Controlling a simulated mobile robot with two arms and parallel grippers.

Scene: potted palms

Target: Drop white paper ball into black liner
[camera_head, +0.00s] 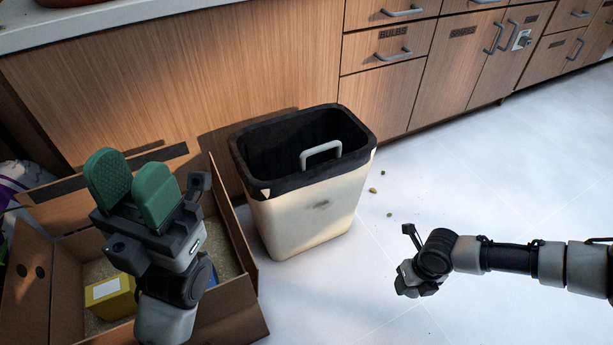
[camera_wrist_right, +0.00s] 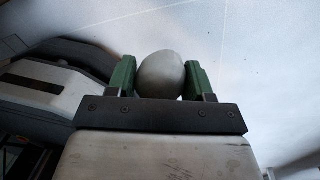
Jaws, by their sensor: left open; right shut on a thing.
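The white paper ball (camera_wrist_right: 161,75) shows in the right wrist view, held between the green fingers of my right gripper (camera_wrist_right: 161,78). My left gripper (camera_head: 131,188) is open and empty, left of the bin, above a cardboard box.
The cardboard box (camera_head: 235,304) at lower left holds a yellow packet (camera_head: 109,296). Wooden cabinets (camera_head: 200,75) stand behind the bin. A grey handle (camera_head: 321,150) shows at the bin's opening. Small bits lie on the pale floor (camera_head: 480,190), which is otherwise clear at right.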

